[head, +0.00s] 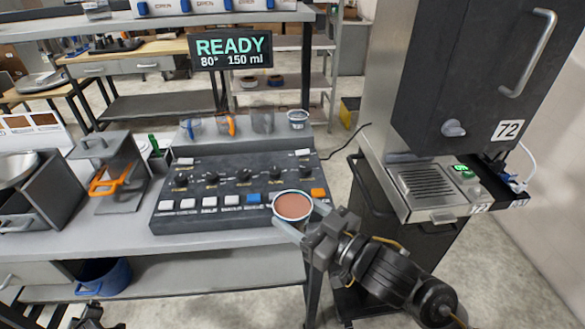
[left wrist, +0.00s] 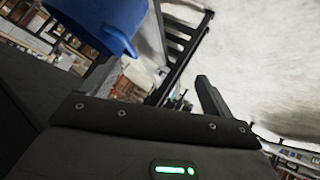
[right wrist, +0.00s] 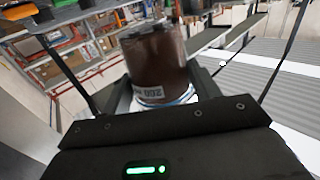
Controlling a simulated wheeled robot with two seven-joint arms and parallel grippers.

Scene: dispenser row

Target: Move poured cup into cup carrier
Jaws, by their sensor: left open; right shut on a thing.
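A clear cup (head: 293,206) full of brown liquid is in my right gripper (head: 306,224), in front of the control panel's right end. My right gripper is shut on the cup. In the right wrist view the cup (right wrist: 158,68) has a small white label and appears between the fingers. My left gripper (head: 95,318) is low at the bottom left of the head view, below the counter. In the left wrist view it is open and empty near a blue bucket (left wrist: 105,22). I cannot make out a cup carrier for certain in any view.
The black control panel (head: 240,185) has knobs, white, blue and orange buttons, and several small cups along its back. A display (head: 231,48) reads READY, 80°, 150 ml. A grey stand (head: 118,165) with an orange part is left. A tall machine (head: 440,120) stands right.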

